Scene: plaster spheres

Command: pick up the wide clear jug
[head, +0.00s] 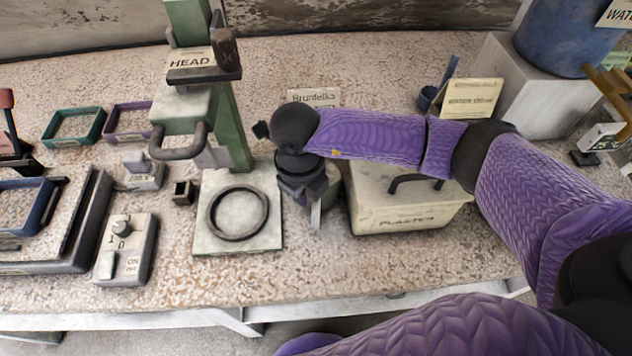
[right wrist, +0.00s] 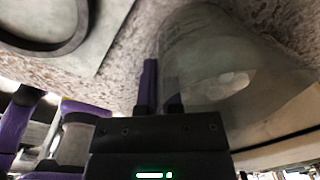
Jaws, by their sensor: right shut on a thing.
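The wide clear jug (head: 331,188) stands on the speckled bench just left of the plaster box and is mostly hidden by my right gripper in the head view. In the right wrist view the jug (right wrist: 205,55) is a large, see-through grey shape with a pale patch in it. My right gripper (head: 316,212) points down at the jug's near left side. In the right wrist view its fingers (right wrist: 161,92) are at the jug's edge, one outside and the other against or behind the clear wall. It is shut on the jug. My left gripper is not in view.
A pale plate with a dark ring (head: 238,237) lies close left, under a green stand (head: 238,130) marked HEAD. The plaster box (head: 408,215) is close right. A Brunfelka card (head: 314,97) stands behind. The bench's front strip is clear.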

